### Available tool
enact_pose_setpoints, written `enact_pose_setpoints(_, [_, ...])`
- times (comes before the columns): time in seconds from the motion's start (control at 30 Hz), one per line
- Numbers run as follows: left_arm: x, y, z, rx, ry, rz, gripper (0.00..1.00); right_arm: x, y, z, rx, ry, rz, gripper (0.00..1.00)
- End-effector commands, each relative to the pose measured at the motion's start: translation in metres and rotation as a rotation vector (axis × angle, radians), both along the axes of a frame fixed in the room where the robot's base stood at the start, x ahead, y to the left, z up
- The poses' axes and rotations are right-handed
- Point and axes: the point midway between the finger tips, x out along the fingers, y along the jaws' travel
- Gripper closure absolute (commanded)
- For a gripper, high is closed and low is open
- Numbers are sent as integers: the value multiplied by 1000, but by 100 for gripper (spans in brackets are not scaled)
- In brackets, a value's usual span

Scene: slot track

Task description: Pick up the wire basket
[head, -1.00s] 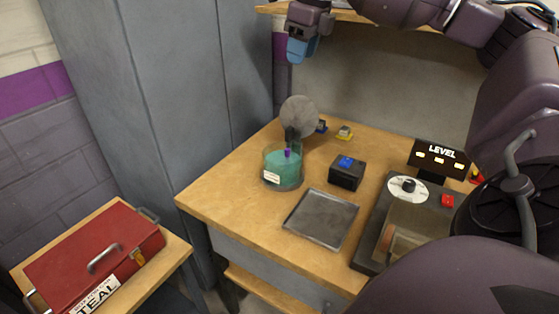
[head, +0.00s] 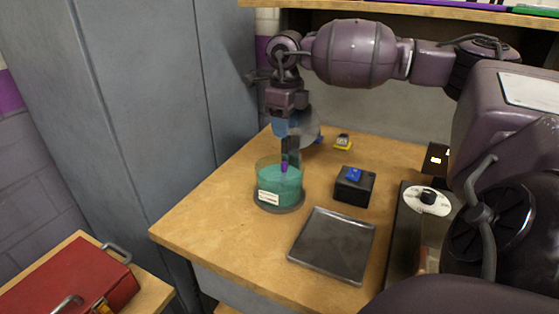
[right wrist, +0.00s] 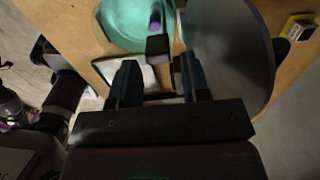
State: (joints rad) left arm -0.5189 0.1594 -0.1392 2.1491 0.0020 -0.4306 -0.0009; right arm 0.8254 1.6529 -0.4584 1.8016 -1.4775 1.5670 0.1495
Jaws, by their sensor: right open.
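A clear round jar of teal liquid (head: 279,186) with a white label stands on the wooden bench. An upright purple-topped piece (head: 284,167) sticks up from the liquid; it also shows in the right wrist view (right wrist: 155,20). No wire mesh can be made out, so I cannot tell whether this piece belongs to the wire basket. My right gripper (head: 284,136) points down just above the jar, in front of a grey disc. In the right wrist view my right gripper (right wrist: 158,75) is open, with a dark block (right wrist: 158,48) just beyond and between its fingertips. My left gripper is out of view.
The grey disc (right wrist: 232,50) stands close beside the right finger. A black box with a blue top (head: 354,186), a flat metal tray (head: 333,243) and a small yellow item (head: 343,142) are on the bench. A red toolbox (head: 70,280) is at lower left.

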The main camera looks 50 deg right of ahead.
Motion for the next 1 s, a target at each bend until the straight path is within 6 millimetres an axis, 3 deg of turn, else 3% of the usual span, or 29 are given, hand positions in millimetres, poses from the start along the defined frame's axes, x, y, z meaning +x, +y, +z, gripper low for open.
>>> enact_pose_setpoints(0.4, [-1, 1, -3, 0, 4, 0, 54, -5, 2, -47, 0, 3, -1, 57])
enact_pose_setpoints(0.73, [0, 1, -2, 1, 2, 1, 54, -5, 2, -52, 1, 0, -1, 57])
enact_pose_setpoints(1.0, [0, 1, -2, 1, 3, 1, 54, -5, 2, -52, 1, 0, -1, 97])
